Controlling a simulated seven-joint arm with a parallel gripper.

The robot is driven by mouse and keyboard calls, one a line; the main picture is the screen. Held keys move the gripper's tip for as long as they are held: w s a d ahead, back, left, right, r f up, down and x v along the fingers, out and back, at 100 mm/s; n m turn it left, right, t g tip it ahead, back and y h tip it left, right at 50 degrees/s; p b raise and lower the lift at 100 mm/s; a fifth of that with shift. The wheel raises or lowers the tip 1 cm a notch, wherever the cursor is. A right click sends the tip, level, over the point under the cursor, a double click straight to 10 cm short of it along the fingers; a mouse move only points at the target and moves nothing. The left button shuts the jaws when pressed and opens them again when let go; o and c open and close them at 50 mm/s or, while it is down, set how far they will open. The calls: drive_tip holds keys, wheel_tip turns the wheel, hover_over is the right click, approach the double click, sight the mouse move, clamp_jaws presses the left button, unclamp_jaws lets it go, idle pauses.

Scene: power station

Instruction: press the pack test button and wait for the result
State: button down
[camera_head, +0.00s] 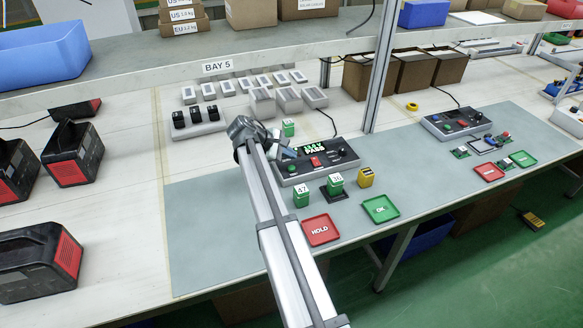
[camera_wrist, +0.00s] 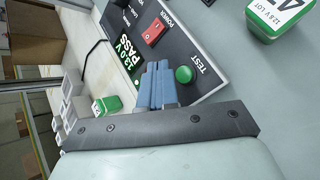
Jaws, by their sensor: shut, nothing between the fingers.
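The pack tester (camera_head: 318,160) is a dark grey box on the blue-grey mat. Its display (camera_head: 313,147) shows PASS in green; in the wrist view the display (camera_wrist: 127,52) reads 13.0 V PASS. The green TEST button (camera_wrist: 184,74) shows clear of the fingers, beside a red POWER switch (camera_wrist: 155,30). My gripper (camera_wrist: 158,70) is shut and empty, its blue fingers over the panel just left of the button; any contact cannot be told. In the head view my gripper (camera_head: 286,153) is at the tester's left end. A green pack (camera_head: 335,183) sits in a black holder (camera_head: 333,194).
Green pack 47 (camera_head: 301,197) stands on the mat, with another green pack (camera_head: 288,128) behind the tester. A red HOLD tray (camera_head: 320,230), a green OK tray (camera_head: 381,209) and a yellow item (camera_head: 366,177) are at the front. A shelf post (camera_head: 379,70) rises behind.

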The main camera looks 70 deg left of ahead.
drive_tip(key=shift+r, duration=1.35)
